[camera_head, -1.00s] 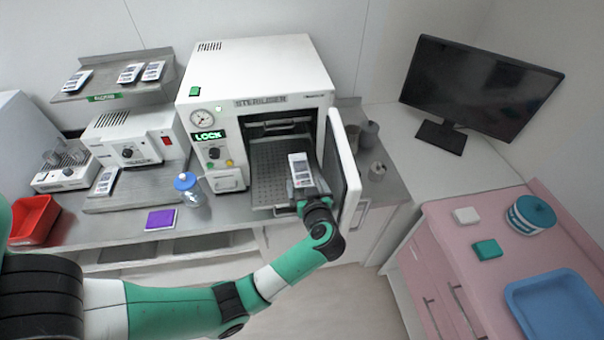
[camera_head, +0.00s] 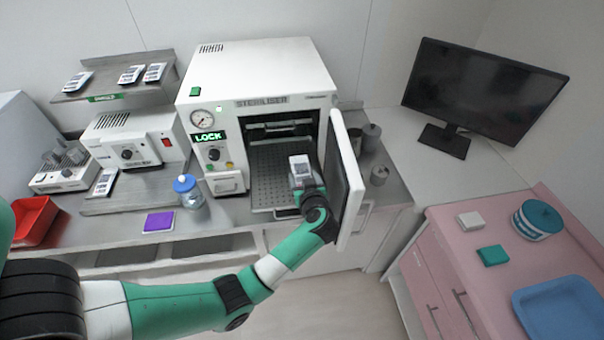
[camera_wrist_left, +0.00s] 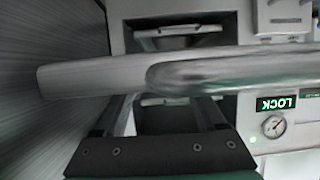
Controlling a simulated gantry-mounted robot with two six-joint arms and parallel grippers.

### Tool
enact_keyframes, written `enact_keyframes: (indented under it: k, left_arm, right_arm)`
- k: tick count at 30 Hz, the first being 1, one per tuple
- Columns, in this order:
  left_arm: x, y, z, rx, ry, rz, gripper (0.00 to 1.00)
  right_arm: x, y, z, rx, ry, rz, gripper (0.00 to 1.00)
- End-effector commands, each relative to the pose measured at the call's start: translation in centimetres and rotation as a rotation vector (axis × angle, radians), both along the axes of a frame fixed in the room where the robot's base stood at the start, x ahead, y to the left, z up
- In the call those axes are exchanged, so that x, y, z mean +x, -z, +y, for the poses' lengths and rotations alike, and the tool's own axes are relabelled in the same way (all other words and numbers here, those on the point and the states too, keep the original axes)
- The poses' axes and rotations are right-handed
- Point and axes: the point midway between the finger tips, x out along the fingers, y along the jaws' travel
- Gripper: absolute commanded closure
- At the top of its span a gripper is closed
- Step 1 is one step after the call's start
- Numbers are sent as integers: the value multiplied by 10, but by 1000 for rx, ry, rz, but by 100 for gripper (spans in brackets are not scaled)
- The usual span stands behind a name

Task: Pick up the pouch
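The pouch (camera_head: 300,165), white with a grey printed panel, is at the open mouth of the steriliser, above its perforated tray (camera_head: 270,182). My left gripper (camera_head: 306,185) is shut on the pouch's near end, just inside the open door. In the left wrist view, a pale band, which looks like the pouch (camera_wrist_left: 110,76) seen nearly edge-on, crosses in front of my left gripper (camera_wrist_left: 160,108) and hides its fingertips. My right gripper is not in view.
The open steriliser door (camera_head: 343,180) stands close to the right of my left gripper. Other pouches lie on the shelf (camera_head: 115,90) and beside the small sealer (camera_head: 130,140). A blue-capped bottle (camera_head: 188,192) stands left of the tray.

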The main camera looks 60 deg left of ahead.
Motion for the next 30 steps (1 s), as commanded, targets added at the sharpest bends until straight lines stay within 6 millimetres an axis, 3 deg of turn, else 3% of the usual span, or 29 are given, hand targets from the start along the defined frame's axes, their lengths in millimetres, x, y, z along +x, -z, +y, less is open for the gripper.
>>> enact_keyframes:
  k: [1,6,17,22,30]
  left_arm:
    - [0,0,0,0,0,0,54]
    - [0,0,0,0,0,0,82]
    - [0,-9,0,1,0,-1,82]
    - [0,-37,0,1,-2,-4,82]
    - [-64,-103,-2,0,-4,-2,82]
  right_arm:
    - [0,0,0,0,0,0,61]
    - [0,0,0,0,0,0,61]
    - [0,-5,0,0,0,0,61]
    - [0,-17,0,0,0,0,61]
    - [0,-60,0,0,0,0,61]
